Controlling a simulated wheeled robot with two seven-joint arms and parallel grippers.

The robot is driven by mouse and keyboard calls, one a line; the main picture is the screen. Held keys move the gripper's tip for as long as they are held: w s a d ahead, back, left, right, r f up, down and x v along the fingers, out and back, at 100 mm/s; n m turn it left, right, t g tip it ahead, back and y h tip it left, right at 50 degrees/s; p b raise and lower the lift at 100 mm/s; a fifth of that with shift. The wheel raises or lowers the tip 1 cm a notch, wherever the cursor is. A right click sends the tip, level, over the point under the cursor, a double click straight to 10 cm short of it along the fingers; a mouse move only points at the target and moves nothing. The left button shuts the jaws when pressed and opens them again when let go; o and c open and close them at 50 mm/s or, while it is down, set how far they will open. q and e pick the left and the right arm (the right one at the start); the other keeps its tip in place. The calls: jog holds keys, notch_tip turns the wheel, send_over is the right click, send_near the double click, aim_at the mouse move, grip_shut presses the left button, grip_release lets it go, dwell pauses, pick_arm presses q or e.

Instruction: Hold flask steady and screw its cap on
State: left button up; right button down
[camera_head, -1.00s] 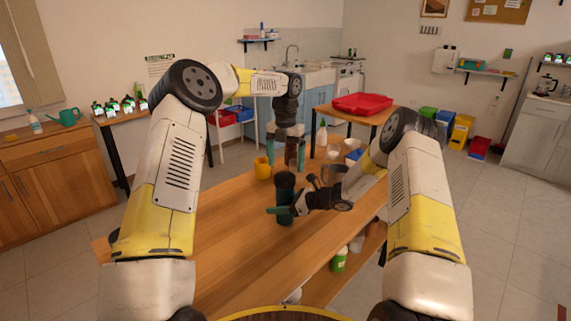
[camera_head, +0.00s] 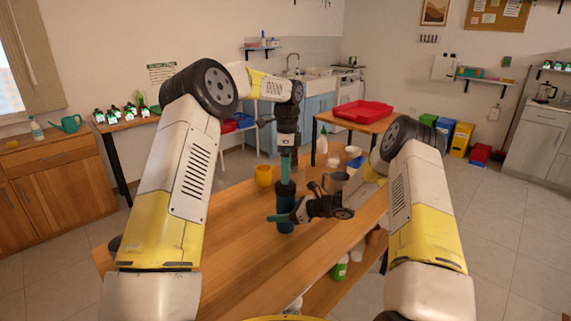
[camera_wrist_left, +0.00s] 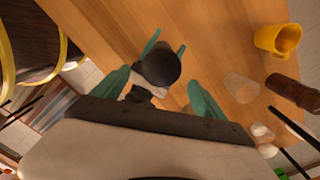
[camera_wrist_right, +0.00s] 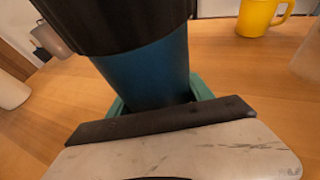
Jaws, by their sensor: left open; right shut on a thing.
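The flask (camera_head: 286,223) stands upright near the middle of the wooden table, with a dark blue body and a wide black top. My right gripper (camera_head: 284,217) is shut around its body from the side. The right wrist view shows the blue body (camera_wrist_right: 150,72) between the green fingers, under the black cap (camera_wrist_right: 120,22). My left gripper (camera_head: 286,163) points down above the flask, open. In the left wrist view the cap (camera_wrist_left: 160,66) lies just ahead of the spread fingers, not gripped. I cannot tell how far the cap is threaded.
A yellow mug (camera_head: 264,176) stands behind the flask. A clear glass (camera_wrist_left: 240,88) and a brown jar (camera_wrist_left: 296,93) are nearby on the table. A grey cup (camera_head: 336,181) stands behind my right gripper. The table's left and front parts are clear.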

pick_arm(q)
jog(key=n, duration=0.4)
jog(key=shift+r+n, duration=0.2)
jog(key=shift+n, duration=0.2)
jog(key=n, duration=0.4)
jog(key=shift+r+n, duration=0.2)
jog(key=shift+n, duration=0.2)
jog(key=n, duration=0.4)
jog(key=shift+a+r, duration=0.1)
jog(key=shift+r, duration=0.15)
jog(key=n, duration=0.5)
jog(key=shift+w+r, duration=0.1)
jog(key=shift+r, duration=0.15)
jog(key=shift+f, duration=0.1)
jog(key=shift+f, duration=3.95)
jog(key=shift+c, duration=0.2)
